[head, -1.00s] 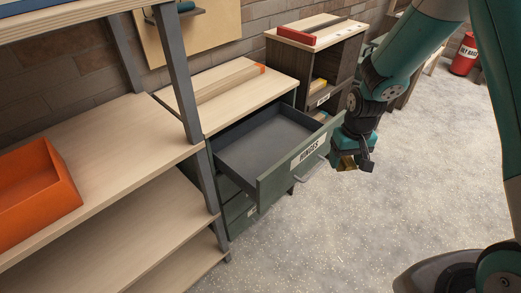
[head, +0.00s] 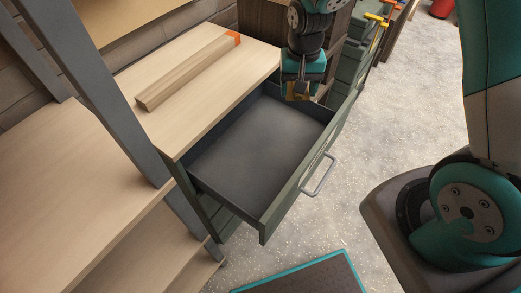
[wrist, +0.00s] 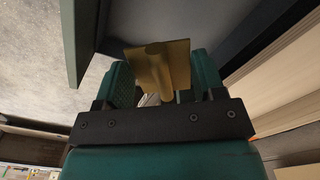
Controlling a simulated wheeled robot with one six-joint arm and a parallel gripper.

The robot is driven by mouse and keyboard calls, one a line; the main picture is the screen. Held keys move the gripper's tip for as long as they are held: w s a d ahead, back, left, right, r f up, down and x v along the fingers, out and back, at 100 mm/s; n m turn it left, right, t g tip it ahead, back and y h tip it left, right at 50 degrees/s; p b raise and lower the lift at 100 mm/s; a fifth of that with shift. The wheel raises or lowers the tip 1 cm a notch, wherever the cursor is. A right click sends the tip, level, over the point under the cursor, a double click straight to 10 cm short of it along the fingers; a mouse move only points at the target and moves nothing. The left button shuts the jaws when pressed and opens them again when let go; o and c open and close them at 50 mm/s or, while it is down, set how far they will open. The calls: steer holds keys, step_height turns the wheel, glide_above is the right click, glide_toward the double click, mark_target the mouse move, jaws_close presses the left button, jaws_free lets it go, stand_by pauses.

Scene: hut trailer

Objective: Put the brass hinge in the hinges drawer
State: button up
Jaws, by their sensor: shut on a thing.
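The hinges drawer (head: 262,148) is pulled open and empty in the head view. Its label shows only edge-on on the front. My gripper (head: 300,92) is over the far right corner of the drawer, pointing down. It is shut on the brass hinge (wrist: 160,66), which shows as a gold plate with a knuckle between the fingers in the wrist view. In the head view only a small part of the hinge shows below the jaws. I cannot tell its exact height above the drawer floor.
A wooden bar (head: 188,72) with an orange end lies on the cabinet top (head: 130,88). A grey shelf post (head: 105,95) stands at the left. Green cabinets stand behind the drawer. A dark mat (head: 305,277) lies on the floor (head: 385,130).

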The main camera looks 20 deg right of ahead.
mark_target(275, 159)
steer(key=s+a+f+m+b, duration=0.1)
steer(key=s+a+m+b, duration=0.3)
steer(key=a+m+b, duration=0.4)
steer(key=shift+n, duration=0.4)
steer(key=f+b, duration=0.1)
steer(key=f, duration=0.5)
steer(key=d+f+b, duration=0.1)
steer(key=f, duration=0.6)
steer(key=f+b, duration=0.2)
steer(key=f, duration=0.4)
steer(key=shift+d+f, duration=0.25)
steer(key=shift+d, duration=0.05)
steer(key=shift+f, duration=0.1)
steer(key=o, duration=1)
